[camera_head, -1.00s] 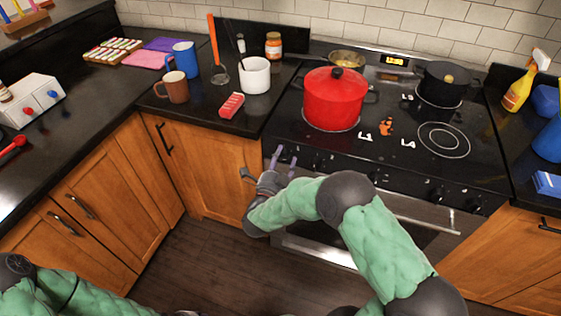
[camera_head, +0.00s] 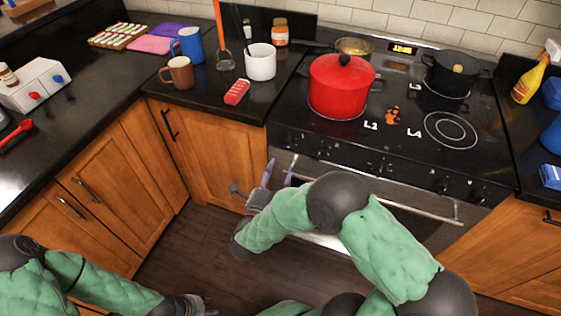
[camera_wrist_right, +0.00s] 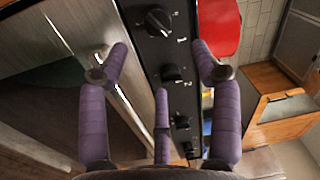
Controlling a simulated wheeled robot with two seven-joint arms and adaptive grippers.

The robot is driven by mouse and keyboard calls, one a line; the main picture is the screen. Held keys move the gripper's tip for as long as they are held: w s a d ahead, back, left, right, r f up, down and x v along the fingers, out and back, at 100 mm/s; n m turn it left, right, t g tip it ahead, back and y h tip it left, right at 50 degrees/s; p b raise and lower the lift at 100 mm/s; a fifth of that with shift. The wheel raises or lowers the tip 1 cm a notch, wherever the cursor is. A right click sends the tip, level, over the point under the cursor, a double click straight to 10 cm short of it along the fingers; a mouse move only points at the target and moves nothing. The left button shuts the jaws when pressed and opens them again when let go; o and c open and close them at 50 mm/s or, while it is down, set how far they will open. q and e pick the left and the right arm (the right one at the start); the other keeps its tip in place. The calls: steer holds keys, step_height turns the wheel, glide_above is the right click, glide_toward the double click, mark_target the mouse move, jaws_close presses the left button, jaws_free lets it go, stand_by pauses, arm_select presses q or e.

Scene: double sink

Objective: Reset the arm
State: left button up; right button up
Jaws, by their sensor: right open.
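My right gripper (camera_head: 279,172) is open and empty in front of the stove's front panel, near its left end. In the right wrist view its purple fingers (camera_wrist_right: 160,65) are spread apart, with the knobs (camera_wrist_right: 172,73) and the oven handle beyond them. My right arm crosses in front of the oven door. My left gripper (camera_head: 196,304) is low at the bottom edge of the head view. Its fingers are small and partly cut off, so its opening cannot be told.
A red pot (camera_head: 338,90) and a black pot (camera_head: 452,74) stand on the stove (camera_head: 420,105). The oven handle (camera_head: 420,212) juts out near my right arm. Mugs, a white crock (camera_head: 261,64) and a red-and-white packet (camera_head: 237,92) are on the left counter. Open floor lies below.

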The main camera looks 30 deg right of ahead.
steer(key=shift+v, duration=0.75)
steer(key=w+a+f+n+g+y+p, duration=0.1)
steer(key=a+f+n+g+y+p, duration=0.15)
steer(key=f+n+y, duration=0.45)
steer(key=w+a+f+n+g+y+p, duration=0.1)
steer(key=w+a+f+n+y, duration=0.1)
steer(key=a+f+n+y, duration=0.45)
steer(key=s+a+f+n+g+y+p, duration=0.1)
steer(key=s+f+n+g, duration=0.3)
steer(key=s, duration=0.5)
steer(key=s+a+f+n+g+y+p, duration=0.2)
steer(key=s+a+f+n+g+y, duration=0.1)
steer(key=s, duration=0.7)
step_height(320, 180, down, 3)
steer(key=shift+s+a+r+n+g, duration=0.2)
steer(key=shift+a+n+g, duration=0.3)
steer(key=shift+g, duration=0.35)
